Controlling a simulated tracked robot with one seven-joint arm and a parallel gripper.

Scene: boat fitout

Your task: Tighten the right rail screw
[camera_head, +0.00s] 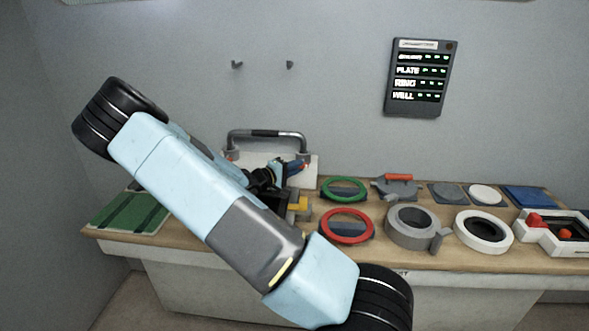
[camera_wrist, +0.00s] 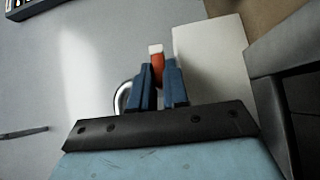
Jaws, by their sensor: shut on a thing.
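The metal grab rail (camera_head: 265,133) with a dark grip stands at a white panel (camera_head: 314,172) at the back of the bench. A small red spot (camera_head: 228,156) shows at its left foot. My gripper (camera_head: 302,163) is at the rail's right foot. In the wrist view my gripper (camera_wrist: 158,72) has its blue fingers shut on an orange-red piece with a pale end (camera_wrist: 157,62). This piece looks like the right rail screw. Its far end and seat are hidden. Part of the curved rail (camera_wrist: 120,97) shows left of the fingers.
A green ring (camera_head: 326,193), red ring (camera_head: 323,236), grey ring clamp (camera_head: 395,226) and white ring (camera_head: 463,233) lie to the right. A green striped mat (camera_head: 120,212) lies left. A dark display board (camera_head: 418,80) and two hooks (camera_head: 237,64) are on the wall.

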